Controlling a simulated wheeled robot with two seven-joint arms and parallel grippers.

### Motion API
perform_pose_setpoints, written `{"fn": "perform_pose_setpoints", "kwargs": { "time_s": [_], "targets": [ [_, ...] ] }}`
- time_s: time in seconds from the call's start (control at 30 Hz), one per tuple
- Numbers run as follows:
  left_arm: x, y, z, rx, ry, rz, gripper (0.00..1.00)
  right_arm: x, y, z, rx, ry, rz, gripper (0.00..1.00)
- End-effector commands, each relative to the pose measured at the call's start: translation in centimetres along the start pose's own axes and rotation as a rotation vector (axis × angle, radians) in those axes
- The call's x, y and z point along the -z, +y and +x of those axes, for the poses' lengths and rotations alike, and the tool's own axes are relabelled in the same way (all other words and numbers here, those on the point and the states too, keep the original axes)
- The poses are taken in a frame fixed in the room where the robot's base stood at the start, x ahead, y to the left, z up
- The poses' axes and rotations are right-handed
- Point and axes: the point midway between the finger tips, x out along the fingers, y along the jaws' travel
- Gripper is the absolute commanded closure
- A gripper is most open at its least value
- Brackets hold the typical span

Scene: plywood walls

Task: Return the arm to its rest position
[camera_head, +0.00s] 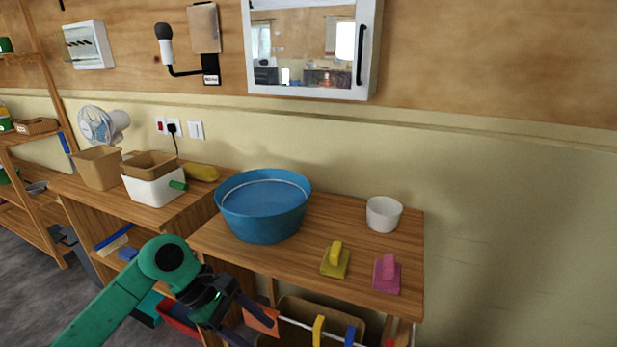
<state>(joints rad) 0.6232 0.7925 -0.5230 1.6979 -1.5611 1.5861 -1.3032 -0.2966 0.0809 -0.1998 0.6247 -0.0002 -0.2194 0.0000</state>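My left arm, green with a black gripper (257,333), comes in from the lower left. The gripper is in front of the wooden counter's lower front, below the level of its top. Its two dark fingers are spread apart and point down to the right. I see nothing held between them, though the fingertip of the nearer finger is close to the bottom edge of the picture. My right arm and gripper are not in view.
A blue basin (262,213), a white cup (383,214), a yellow-green block with a handle (335,262) and a pink one (386,275) stand on the counter (300,254). Beside it are a white box (152,191) and a fan (97,125). An orange item (260,319) shows behind the fingers.

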Motion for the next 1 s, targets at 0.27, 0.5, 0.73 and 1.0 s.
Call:
{"fn": "perform_pose_setpoints", "kwargs": {
  "time_s": [0.27, 0.5, 0.73, 1.0],
  "targets": [
    [-9.5, 3.5, 0.1, -0.227, -0.462, -0.194, 0.42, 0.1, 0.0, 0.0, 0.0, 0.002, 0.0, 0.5],
    [-14.7, 8.9, -8.8, -0.444, -1.224, -0.791, 0.42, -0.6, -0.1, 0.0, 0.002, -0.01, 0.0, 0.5],
    [2.3, 9.9, -14.4, -0.547, -2.061, -1.964, 0.42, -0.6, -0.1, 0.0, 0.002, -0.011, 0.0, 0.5],
    [15.8, -1.6, -4.2, 0.398, 1.384, 1.849, 0.42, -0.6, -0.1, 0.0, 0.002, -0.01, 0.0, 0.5]
  ]
}}
